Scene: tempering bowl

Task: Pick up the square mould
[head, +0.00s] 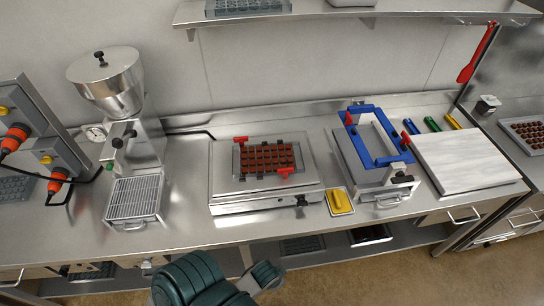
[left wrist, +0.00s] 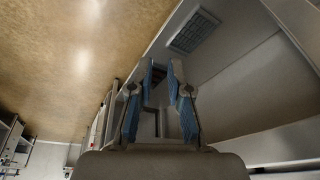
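A dark mould (head: 265,158) with square brown-filled cells lies on the steel plate (head: 225,172) in the middle of the counter. Red clamp handles sit at its back left and front right edges. My left gripper (left wrist: 160,68) shows in the left wrist view with its two blue-padded fingers apart and nothing visible between them. I cannot make out the left fingertips in the head view, and the mould cannot be made out in the left wrist view. My right gripper is in neither view.
A steel hopper machine (head: 108,85) and a wire grate (head: 135,198) stand left. A blue frame (head: 378,158), a yellow sponge-like piece (head: 340,201) and a pale board (head: 465,160) are to the right. Another mould (head: 250,6) is on the shelf; one more (head: 530,132) is far right.

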